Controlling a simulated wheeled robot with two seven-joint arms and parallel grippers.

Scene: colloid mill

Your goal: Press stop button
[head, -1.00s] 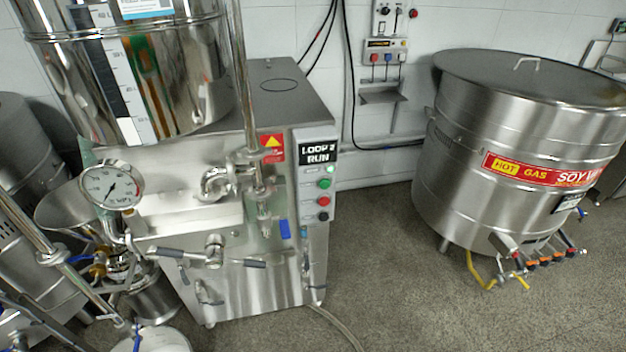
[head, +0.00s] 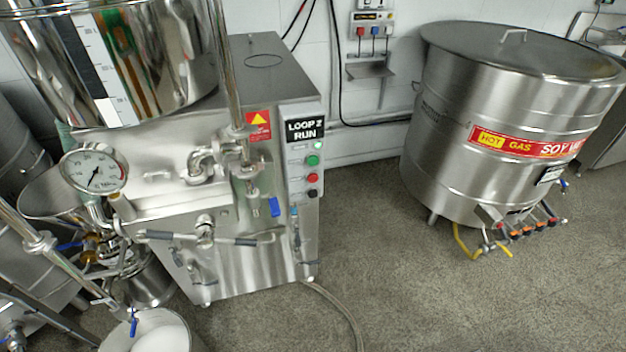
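The colloid mill (head: 235,270) is a steel cabinet left of centre. Below the display are a lit green lamp (head: 318,145), a green button (head: 313,160), a red button (head: 312,177) and a black knob or button (head: 313,193). The red one looks like the stop button; its small labels are not readable. Nothing covers the panel. Neither of my grippers is in view.
A steel hopper (head: 120,60), pipes and a pressure gauge (head: 95,172) stand at the mill's front left. A white bucket (head: 160,335) is at bottom left. A large "HOT GAS" vat (head: 440,130) stands right. A hose (head: 345,315) crosses the otherwise open floor.

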